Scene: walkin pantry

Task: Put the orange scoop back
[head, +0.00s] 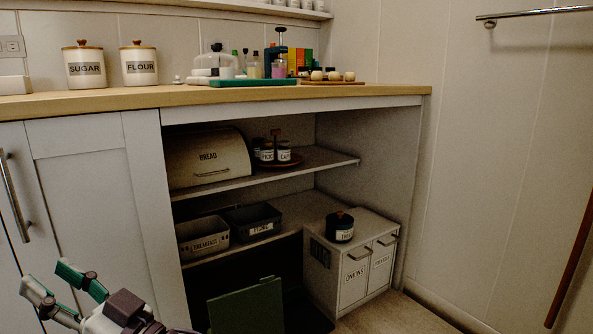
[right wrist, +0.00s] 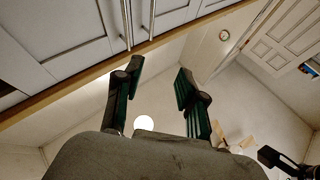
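I cannot make out an orange scoop in either view. My right gripper (head: 45,277) is at the lower left of the head view, in front of the white cabinet door. In the right wrist view, its two green-padded fingers (right wrist: 159,68) are apart with nothing between them. My left gripper cannot be made out in the head view. On the wooden counter (head: 190,96) stand a sugar canister (head: 84,68) and a flour canister (head: 139,66), both with lids on.
A green tray (head: 252,82) and bottles stand on the counter. Below are a bread box (head: 208,156), a breakfast bin (head: 203,238), a lidded black jar (head: 340,227) on a white onion cabinet (head: 352,284), and a green panel (head: 246,308). Floor at the right is clear.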

